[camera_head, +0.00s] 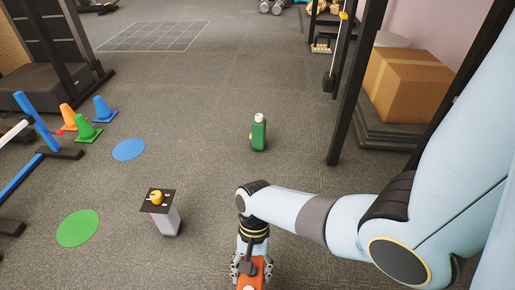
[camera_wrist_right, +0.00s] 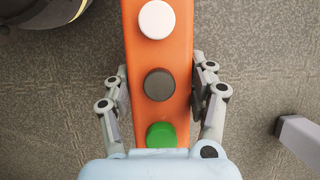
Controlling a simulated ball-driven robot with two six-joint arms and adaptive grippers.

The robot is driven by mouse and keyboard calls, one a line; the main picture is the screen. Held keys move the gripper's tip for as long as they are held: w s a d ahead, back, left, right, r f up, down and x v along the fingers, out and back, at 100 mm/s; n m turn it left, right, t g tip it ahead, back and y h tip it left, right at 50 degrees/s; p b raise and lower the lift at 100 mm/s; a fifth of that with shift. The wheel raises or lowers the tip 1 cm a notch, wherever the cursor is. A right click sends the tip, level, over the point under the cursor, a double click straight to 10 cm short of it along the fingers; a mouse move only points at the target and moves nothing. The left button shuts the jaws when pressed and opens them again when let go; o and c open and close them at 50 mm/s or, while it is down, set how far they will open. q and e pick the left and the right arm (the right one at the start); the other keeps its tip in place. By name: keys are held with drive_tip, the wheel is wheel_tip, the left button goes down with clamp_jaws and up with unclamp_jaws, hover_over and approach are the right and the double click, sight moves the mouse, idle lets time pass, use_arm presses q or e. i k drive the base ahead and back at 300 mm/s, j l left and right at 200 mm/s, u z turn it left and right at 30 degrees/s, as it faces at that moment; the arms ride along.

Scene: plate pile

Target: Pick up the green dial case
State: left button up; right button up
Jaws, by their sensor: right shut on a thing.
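A small upright green case (camera_head: 259,134) with a white top and a yellow part on its left side stands on the floor in the middle of the head view; it looks like the green dial case. My right gripper (camera_head: 251,268) is at the bottom of the head view, well nearer than the green case and apart from it. It is shut on an orange case (camera_wrist_right: 160,54) with white, dark and green round buttons, its fingers on both sides in the right wrist view. My left gripper is not in view.
A grey case with black top (camera_head: 166,221) and yellow dial stands left of my right gripper. Green (camera_head: 77,229) and blue (camera_head: 129,149) floor discs, several cones (camera_head: 85,130) and a blue hurdle lie left. A cardboard box (camera_head: 408,85) and rack post (camera_head: 352,90) stand right.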

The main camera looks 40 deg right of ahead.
sight(259, 130)
drive_tip(key=i+l+z, duration=0.15)
drive_tip(key=z, duration=0.35)
drive_tip(key=i+l+z, duration=0.15)
drive_tip(key=z, duration=0.35)
drive_tip(key=i+z, duration=0.25)
drive_tip(key=z, duration=0.25)
drive_tip(key=i+z, duration=0.2)
drive_tip(key=z, duration=0.3)
drive_tip(key=i+j+z, duration=0.15)
drive_tip(key=z, duration=0.35)
drive_tip(key=i+j+z, duration=0.2)
drive_tip(key=z, duration=0.3)
drive_tip(key=i+j+z, duration=0.1)
drive_tip(key=j+z, duration=0.15)
drive_tip(key=z, duration=0.25)
